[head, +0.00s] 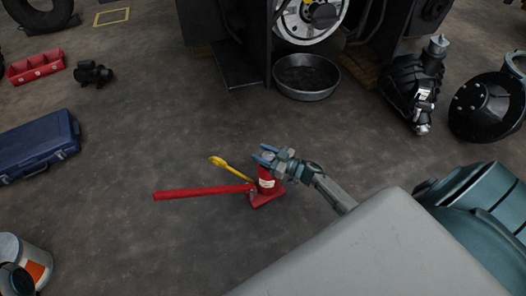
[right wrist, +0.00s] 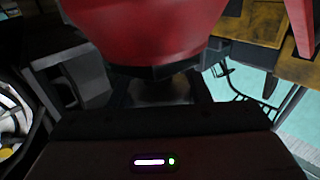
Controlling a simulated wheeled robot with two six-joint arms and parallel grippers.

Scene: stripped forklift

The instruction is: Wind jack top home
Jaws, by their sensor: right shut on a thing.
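A red bottle jack (head: 266,187) stands on the floor in the middle of the head view, with a long red handle (head: 203,191) reaching out to the left. My right gripper (head: 267,155) is at the top of the jack, shut on the jack top, which its fingers mostly hide. In the right wrist view the red jack body (right wrist: 145,30) fills the upper middle, close to the camera, and a dark grey part (right wrist: 162,88) shows between the fingers. My left gripper is not in view.
A metal pan (head: 306,76) sits by the forklift. A blue case (head: 38,146) and a white bucket (head: 24,258) are at the left. Dark machine parts (head: 412,88) stand at the right.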

